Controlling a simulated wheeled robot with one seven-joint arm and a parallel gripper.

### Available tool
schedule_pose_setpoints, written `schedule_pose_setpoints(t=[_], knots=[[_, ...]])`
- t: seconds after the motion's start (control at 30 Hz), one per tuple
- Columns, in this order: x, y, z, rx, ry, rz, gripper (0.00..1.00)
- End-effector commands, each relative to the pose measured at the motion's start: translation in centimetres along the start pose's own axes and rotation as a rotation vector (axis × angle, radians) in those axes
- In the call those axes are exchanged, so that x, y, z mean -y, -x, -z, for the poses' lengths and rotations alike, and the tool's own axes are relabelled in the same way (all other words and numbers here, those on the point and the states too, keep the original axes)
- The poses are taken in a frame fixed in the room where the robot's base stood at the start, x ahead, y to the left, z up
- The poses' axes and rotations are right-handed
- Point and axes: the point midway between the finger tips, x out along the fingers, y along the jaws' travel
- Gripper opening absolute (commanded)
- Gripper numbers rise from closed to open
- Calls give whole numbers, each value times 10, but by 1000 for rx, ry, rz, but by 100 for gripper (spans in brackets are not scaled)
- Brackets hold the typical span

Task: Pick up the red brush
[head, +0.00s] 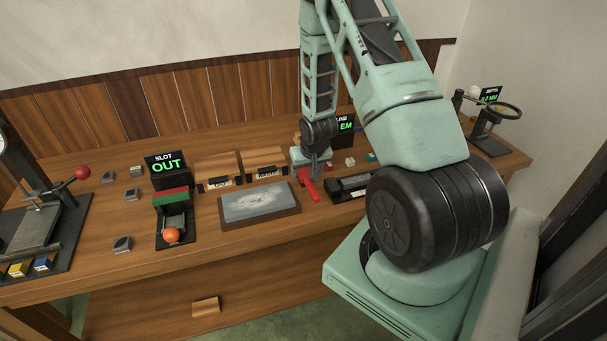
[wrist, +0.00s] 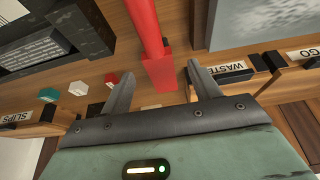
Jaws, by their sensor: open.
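The red brush (head: 308,189) lies on the wooden desk, between the grey stone slab and the black type holder. In the wrist view the red brush (wrist: 158,62) shows as a long red handle with a wider block at its lower end. My gripper (head: 316,174) is over the brush's far end in the head view and hides part of it. In the wrist view my gripper (wrist: 158,80) is open, with one finger on each side of the red block. I cannot tell whether either finger touches it.
The grey slab (head: 259,203) lies left of the brush. The black type holder (head: 350,187) is close on its right. Compartments with a WASTE label (wrist: 228,70) and a SLIPS label (wrist: 22,116) stand near the fingers. Small hexagonal pieces (wrist: 78,88) lie nearby.

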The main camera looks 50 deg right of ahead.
Motion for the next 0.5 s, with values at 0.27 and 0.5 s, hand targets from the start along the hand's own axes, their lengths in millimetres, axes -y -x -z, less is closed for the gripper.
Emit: schedule_pose_setpoints(t=[0.27,0.5], knots=[[-1,-26,2,3,0,0,62],[-1,-48,2,0,0,0,62]])
